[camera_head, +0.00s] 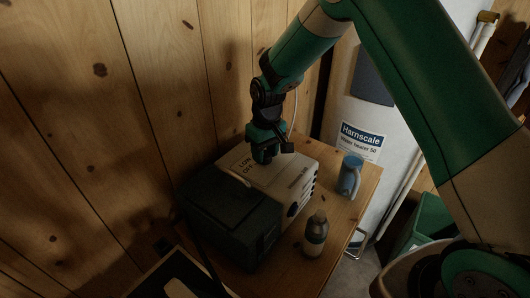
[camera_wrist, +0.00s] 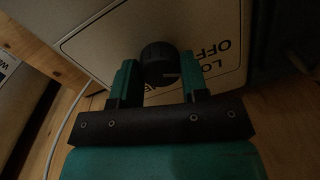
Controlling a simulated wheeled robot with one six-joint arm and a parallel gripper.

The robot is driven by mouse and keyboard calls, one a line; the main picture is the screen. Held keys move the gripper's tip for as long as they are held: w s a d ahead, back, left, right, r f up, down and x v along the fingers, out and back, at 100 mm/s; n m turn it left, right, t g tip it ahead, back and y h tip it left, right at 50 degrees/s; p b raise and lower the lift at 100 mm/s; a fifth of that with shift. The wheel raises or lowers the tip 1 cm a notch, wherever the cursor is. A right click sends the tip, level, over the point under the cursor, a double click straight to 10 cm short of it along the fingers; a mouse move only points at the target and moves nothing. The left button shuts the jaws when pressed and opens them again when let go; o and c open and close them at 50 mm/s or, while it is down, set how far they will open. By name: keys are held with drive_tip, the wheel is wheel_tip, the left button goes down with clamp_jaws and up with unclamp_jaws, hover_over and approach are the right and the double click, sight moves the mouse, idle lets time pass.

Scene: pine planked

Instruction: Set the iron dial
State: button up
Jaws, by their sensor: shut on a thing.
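The iron dial (camera_wrist: 157,64) is a round black knob on a pale panel (camera_wrist: 100,45) lettered "LO…" and "OFF" in the wrist view. A short light mark on the knob points right in that view, below the "OFF" lettering. My gripper (camera_wrist: 160,80) has a teal finger on each side of the knob and is shut on it. In the head view my gripper (camera_head: 264,153) is at the top of a cream box (camera_head: 285,178) lettered "LOW" and "OFF", and hides the knob.
A dark box (camera_head: 235,220) stands against the cream box. A plank wall (camera_head: 150,90) is on the left. A white water heater (camera_head: 355,125) stands behind.

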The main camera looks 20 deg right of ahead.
sight(267, 152)
drive_tip(key=shift+w+r+n, duration=0.1)
drive_tip(key=shift+n, duration=0.5)
drive_tip(key=o, duration=0.9)
drive_tip(key=shift+o, duration=0.2)
wheel_tip(267, 152, up, 17)
drive_tip(key=b, duration=0.2)
drive_tip(key=shift+d+r+b, duration=0.15)
drive_tip(key=shift+d+b, duration=0.15)
drive_tip(key=shift+d, duration=0.1)
drive_tip(key=shift+w, duration=0.1)
drive_tip(key=s+a+n+y, duration=0.1)
drive_tip(key=s+a, duration=0.1)
drive_tip(key=s, duration=1.3)
drive_tip(key=s+a+n+y, duration=0.1)
drive_tip(key=s+a+y, duration=0.1)
drive_tip(key=s, duration=1.3)
drive_tip(key=shift+s+a+r+y, duration=0.3)
drive_tip(key=shift+a+r, duration=0.1)
drive_tip(key=shift+a, duration=0.3)
